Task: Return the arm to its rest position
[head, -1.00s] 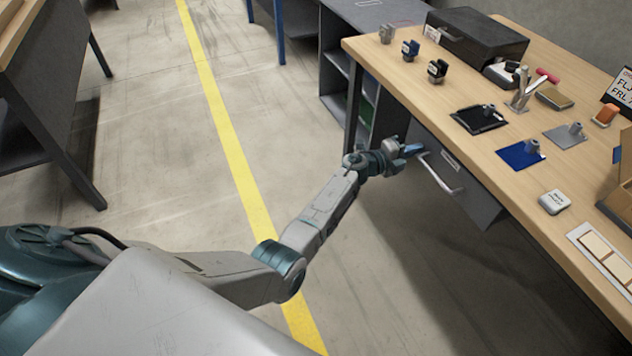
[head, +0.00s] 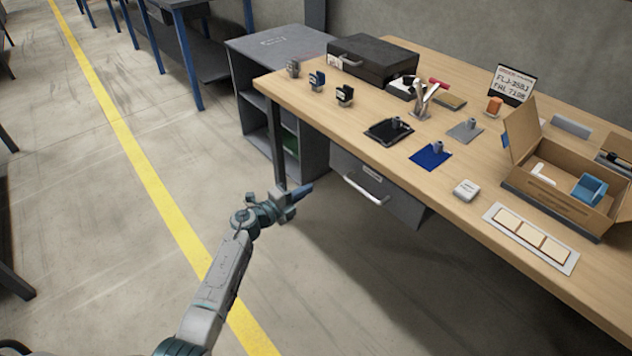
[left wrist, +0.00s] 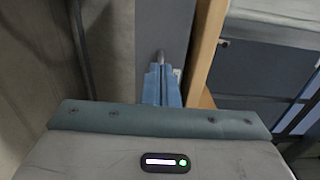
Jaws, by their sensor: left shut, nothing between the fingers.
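My left arm reaches up from the bottom of the head view, and its left gripper (head: 303,190) is in the air over the floor. It is to the left of the workbench and its drawer, apart from both. The blue fingers are together with nothing between them. In the left wrist view the shut blue fingers (left wrist: 162,85) point toward the bench's dark leg and wooden edge. My right gripper is not in view.
The workbench (head: 330,110) bears a black case (head: 372,60), several small parts, a blue mat (head: 430,156) and a cardboard box (head: 560,190). Below its front edge is a grey drawer (head: 375,190). A grey cabinet (head: 262,75) stands behind. Floor left of my arm is clear.

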